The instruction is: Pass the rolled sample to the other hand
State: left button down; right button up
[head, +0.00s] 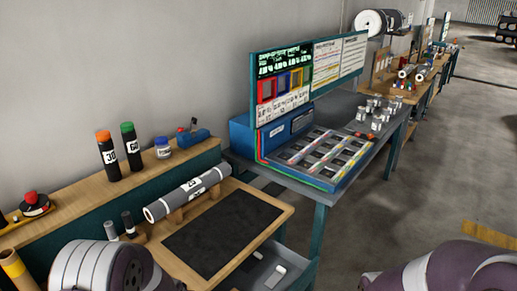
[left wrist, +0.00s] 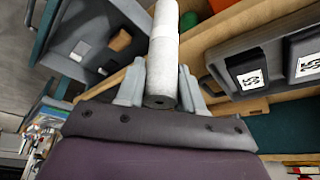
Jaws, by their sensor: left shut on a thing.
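In the left wrist view a pale grey roll (left wrist: 163,48) with a dark round end points away from the palm. My left gripper (left wrist: 160,88) is shut on it near that end, with one finger on each side. Another grey roll (head: 188,193) with black-and-white labels lies across wooden supports on the bench.
The wooden bench (head: 282,207) has a dark mat (head: 222,232). An orange-capped tube (head: 108,155) and a green-capped tube (head: 130,150) stand on the back ledge. A blue sample rack (head: 335,183) is on the table behind. A grey drawer (head: 290,254) sits below the bench edge.

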pick_arm(q)
jog(key=f+b, duration=0.2)
jog(key=f, duration=0.1)
jog(key=f+b, duration=0.5)
jog(key=b, duration=0.1)
jog(key=shift+s+d+f, duration=0.25)
jog(key=shift+d+f, duration=0.15)
jog(key=shift+r, duration=0.15)
jog(key=shift+s+d, duration=0.1)
jog(key=shift+d, duration=0.05)
